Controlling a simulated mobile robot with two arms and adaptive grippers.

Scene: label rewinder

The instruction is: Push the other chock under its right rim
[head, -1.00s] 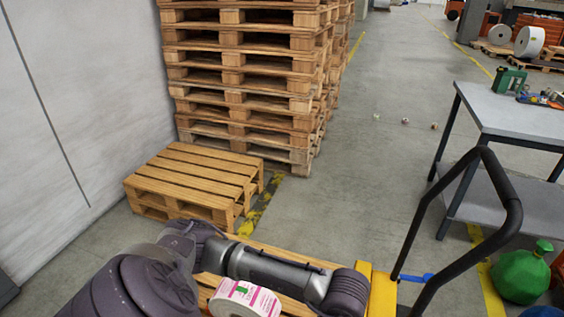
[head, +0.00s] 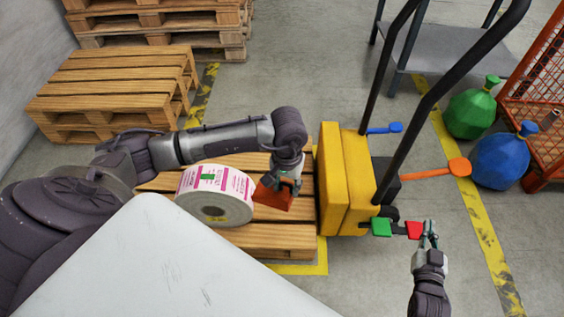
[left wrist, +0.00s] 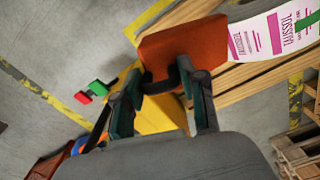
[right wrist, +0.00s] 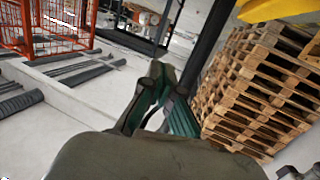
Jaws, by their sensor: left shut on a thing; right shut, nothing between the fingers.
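The label roll (head: 215,193), white with pink and green print, lies on its side on the wooden pallet (head: 265,238). My left gripper (head: 285,183) is shut on an orange-brown chock (head: 272,198) just right of the roll's right rim. In the left wrist view the chock (left wrist: 180,52) is between the fingers, close beside the roll (left wrist: 275,32); I cannot tell whether they touch. No second chock shows; the roll's left underside is hidden. My right gripper (head: 431,230) is shut and empty, beside a red pedal; it also shows in the right wrist view (right wrist: 160,88).
A yellow pallet truck (head: 345,180) with a black handle stands right of the pallet. Green (head: 381,227), red (head: 413,230), blue and orange levers stick out from it. Green and blue bags (head: 500,160) stand at the right. Stacked pallets (head: 115,90) stand at the back left.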

